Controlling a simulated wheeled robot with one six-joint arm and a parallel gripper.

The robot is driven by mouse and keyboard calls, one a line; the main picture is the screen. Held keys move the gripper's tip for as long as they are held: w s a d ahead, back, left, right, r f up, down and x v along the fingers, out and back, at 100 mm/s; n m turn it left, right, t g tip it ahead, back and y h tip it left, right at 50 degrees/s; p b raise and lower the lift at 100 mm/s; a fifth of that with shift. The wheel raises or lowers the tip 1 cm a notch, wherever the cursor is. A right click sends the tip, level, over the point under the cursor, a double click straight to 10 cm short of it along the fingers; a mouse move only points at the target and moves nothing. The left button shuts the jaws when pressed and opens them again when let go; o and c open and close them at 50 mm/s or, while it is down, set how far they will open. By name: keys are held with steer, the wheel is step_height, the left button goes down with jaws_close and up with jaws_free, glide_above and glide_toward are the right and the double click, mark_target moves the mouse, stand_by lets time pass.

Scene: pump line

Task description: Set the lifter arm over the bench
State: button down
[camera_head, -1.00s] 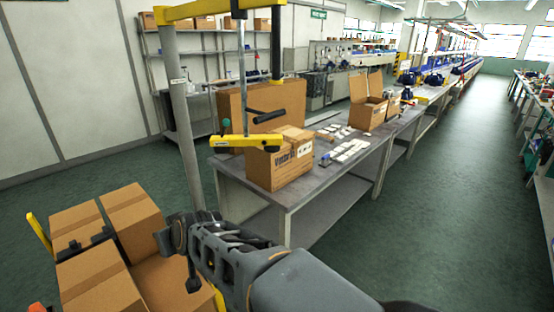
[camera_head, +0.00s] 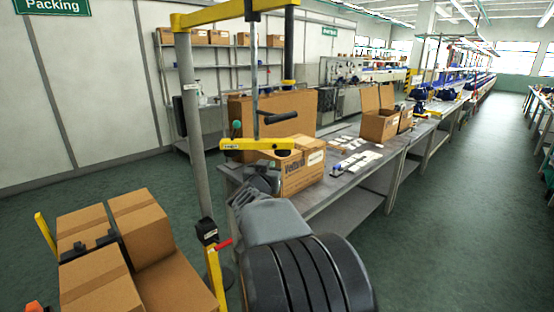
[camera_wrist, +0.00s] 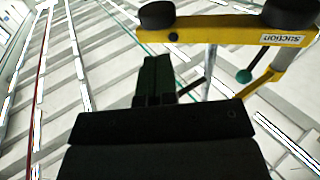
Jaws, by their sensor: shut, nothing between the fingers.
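The lifter arm is a yellow boom (camera_head: 222,14) on a grey post (camera_head: 190,120). A vertical tube hangs from it, with a black handle (camera_head: 281,117) and a yellow suction bar (camera_head: 256,144) at the bottom. In the picture the bar overlaps the near left end of the grey bench (camera_head: 320,203); I cannot tell if it is directly above it. My gripper (camera_head: 262,178) is just below the bar, partly hidden by my wrist. In the wrist view, my gripper (camera_wrist: 155,65) is shut and empty, pointing up beneath the suction bar (camera_wrist: 225,30), with a green knob (camera_wrist: 243,76) to the right.
A closed carton (camera_head: 302,172) stands on the bench's near end, and an open carton (camera_head: 380,125) farther along. Stacked cartons (camera_head: 85,285) stand at lower left. A yellow stand with a red lever (camera_head: 222,245) is by the post's foot. The right aisle is clear.

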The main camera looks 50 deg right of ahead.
mark_target(279, 154)
steer(key=x, duration=0.8)
steer(key=shift+w+d, duration=0.15)
